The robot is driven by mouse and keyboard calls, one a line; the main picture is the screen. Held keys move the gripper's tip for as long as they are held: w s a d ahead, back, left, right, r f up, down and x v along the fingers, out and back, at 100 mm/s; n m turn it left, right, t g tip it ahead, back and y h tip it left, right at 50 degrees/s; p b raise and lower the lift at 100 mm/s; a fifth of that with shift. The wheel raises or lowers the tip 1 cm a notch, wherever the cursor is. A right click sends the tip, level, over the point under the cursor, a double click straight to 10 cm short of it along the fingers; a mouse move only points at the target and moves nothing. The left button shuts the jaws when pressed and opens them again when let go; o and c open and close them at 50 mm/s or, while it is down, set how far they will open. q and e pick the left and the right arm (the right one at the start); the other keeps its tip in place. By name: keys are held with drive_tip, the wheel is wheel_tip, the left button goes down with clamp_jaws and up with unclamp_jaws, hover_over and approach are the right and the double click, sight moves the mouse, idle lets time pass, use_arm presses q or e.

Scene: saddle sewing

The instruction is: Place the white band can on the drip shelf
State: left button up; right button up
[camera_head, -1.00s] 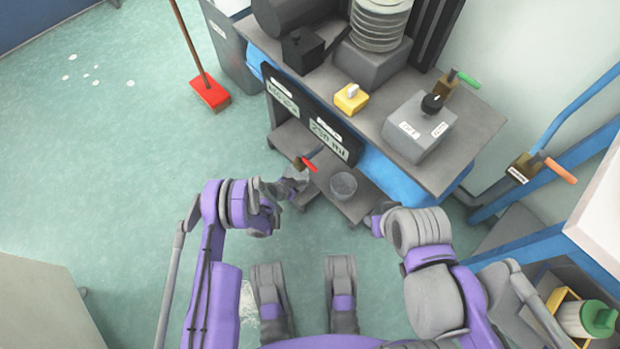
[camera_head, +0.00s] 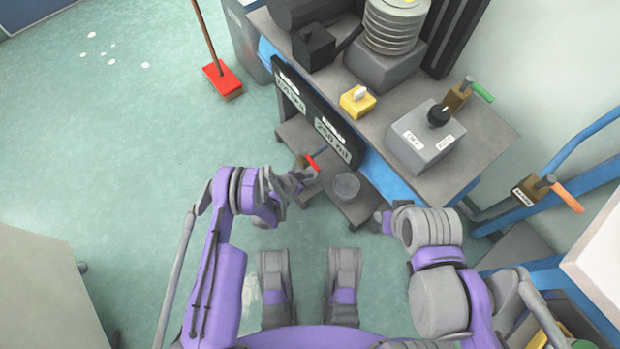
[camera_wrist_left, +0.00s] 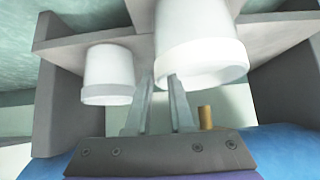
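In the left wrist view a larger pale can (camera_wrist_left: 200,45) with a whitish band along its lower edge is just beyond my fingertips, to the right. A second white can (camera_wrist_left: 108,72) with a greyer band is to the left. In the head view one greyish can (camera_head: 347,186) stands on the low shelf (camera_head: 362,208) under the bench; I cannot tell which of the two it is. My left gripper (camera_head: 312,176) is beside it, its fingers (camera_wrist_left: 160,78) apart with nothing clearly between them. My right gripper (camera_head: 380,222) is near the shelf's right end; its fingers are unclear.
A dark sign panel (camera_head: 318,122) reading "250 ml" hangs above the shelf. The bench above holds a yellow block (camera_head: 357,100) and a grey box (camera_head: 426,137). A red handle (camera_head: 312,162) is close to my left gripper. Open floor lies to the left.

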use_arm(q)
drive_tip(key=shift+o, duration=0.5)
drive_tip(key=shift+r, duration=0.2)
drive_tip(key=p+v, duration=1)
drive_tip(key=v, duration=0.2)
